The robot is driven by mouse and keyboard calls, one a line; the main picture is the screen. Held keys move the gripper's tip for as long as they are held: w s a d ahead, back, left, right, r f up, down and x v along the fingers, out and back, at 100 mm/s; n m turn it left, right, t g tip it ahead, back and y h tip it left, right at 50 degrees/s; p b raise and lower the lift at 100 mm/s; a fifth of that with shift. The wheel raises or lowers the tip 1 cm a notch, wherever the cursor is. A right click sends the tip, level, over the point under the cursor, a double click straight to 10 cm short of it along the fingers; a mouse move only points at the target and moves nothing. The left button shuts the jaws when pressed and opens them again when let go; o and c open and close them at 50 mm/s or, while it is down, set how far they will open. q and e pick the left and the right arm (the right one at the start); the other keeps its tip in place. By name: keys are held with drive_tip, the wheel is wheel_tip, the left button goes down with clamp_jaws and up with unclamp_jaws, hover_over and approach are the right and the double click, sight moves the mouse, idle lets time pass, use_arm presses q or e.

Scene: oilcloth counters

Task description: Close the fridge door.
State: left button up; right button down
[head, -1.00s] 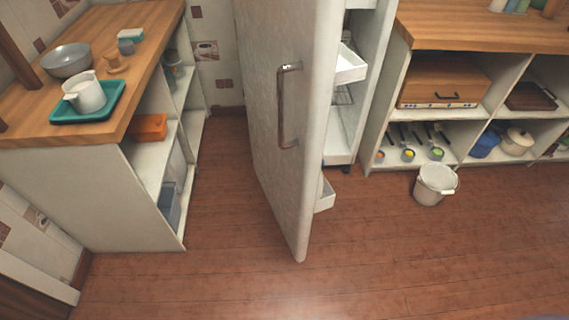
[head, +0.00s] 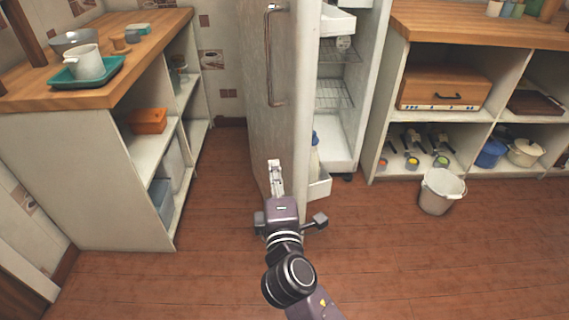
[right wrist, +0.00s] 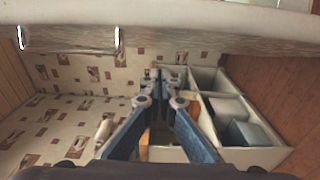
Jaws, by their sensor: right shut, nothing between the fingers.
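The fridge door (head: 258,100) stands open in the middle of the head view, seen at a steep angle, with its metal handle (head: 275,60) on the outer face. The fridge inside (head: 338,135) shows to the right of the door, with wire shelves and white bins. My right gripper (head: 275,164) is shut and empty, low by the door and well below the handle. In the right wrist view its fingers (right wrist: 161,78) meet with nothing between them. The door (right wrist: 190,14) runs along the top there, with the handle (right wrist: 70,47) at upper left. I cannot tell whether the gripper touches the door. My left gripper is not in view.
A shelved counter (head: 105,190) stands at left, carrying a teal tray (head: 60,84). Another shelved counter (head: 450,27) is right of the fridge, with a white bucket (head: 440,192) on the floor before it. The wooden floor (head: 410,260) at front right is clear.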

sight(287, 141)
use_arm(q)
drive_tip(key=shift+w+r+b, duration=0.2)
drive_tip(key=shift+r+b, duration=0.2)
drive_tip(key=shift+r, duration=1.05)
use_arm(e)
drive_tip(key=shift+w+d+f, duration=0.1)
drive_tip(key=shift+w+d, duration=0.4)
drive_tip(key=shift+w, duration=1.35)
drive_tip(key=shift+w+d+r, duration=0.1)
drive_tip(key=shift+w+d, duration=0.35)
drive_tip(key=shift+w, duration=1.35)
drive_tip(key=shift+w+d+f, duration=0.1)
drive_tip(key=shift+w+d, duration=0.4)
drive_tip(key=shift+w, duration=1.35)
drive_tip(key=shift+d, duration=0.15)
